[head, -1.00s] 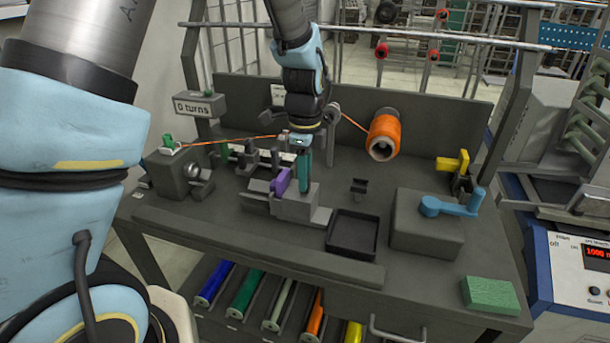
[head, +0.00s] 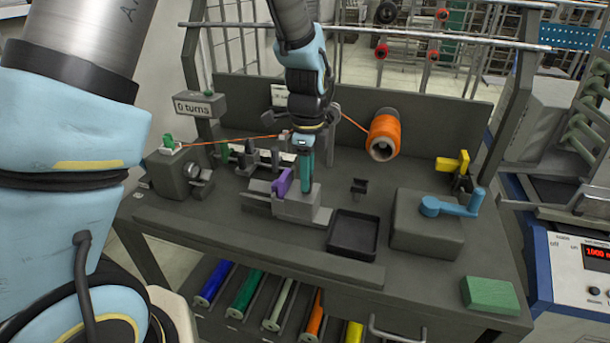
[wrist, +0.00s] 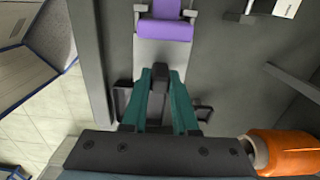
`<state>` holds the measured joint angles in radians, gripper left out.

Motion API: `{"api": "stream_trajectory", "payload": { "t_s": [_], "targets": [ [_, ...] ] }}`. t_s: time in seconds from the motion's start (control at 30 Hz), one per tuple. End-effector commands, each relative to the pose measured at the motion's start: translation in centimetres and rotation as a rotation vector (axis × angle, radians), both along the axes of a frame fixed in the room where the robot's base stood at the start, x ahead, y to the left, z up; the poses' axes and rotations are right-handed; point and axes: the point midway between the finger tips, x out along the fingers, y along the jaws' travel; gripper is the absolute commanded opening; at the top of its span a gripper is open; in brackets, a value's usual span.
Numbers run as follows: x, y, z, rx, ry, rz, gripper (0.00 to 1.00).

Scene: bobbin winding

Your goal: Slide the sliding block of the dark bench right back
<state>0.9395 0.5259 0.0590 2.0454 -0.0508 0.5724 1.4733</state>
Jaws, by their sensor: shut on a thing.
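The sliding block (head: 297,206) is a grey block on a low rail in the middle of the dark bench (head: 155,225). A purple piece (head: 283,181) stands at its left side, and shows at the top of the wrist view (wrist: 165,29). My gripper (head: 306,187) points down over the block, its teal fingers shut on the block's dark upright handle (wrist: 158,76). In the wrist view the fingers (wrist: 158,88) lie on both sides of the handle. The fingers hide most of the handle in the head view.
A black tray (head: 338,251) lies just right of the rail. A grey box with a blue crank (head: 445,205) stands further right. An orange spool (head: 384,138) is behind, its thread running left to a grey unit (head: 170,178). A green block (head: 490,295) lies front right.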

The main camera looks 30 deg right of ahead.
Motion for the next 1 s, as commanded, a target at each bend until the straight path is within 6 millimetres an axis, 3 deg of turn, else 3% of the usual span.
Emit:
{"api": "stream_trajectory", "payload": {
  "t_s": [0.17,0.47,0.5,0.7,1.0],
  "targets": [
    [-1.8,-1.9,0.0,-0.002,0.003,-0.005,0.00],
    [-2.2,-2.3,0.0,-0.004,0.003,-0.004,0.00],
    [-2.2,-2.3,0.0,-0.004,0.003,-0.005,0.32],
    [-2.1,-2.2,0.0,-0.004,0.002,-0.003,0.54],
    [-2.0,-2.1,0.2,-0.003,0.001,-0.002,0.57]
  ]
}}
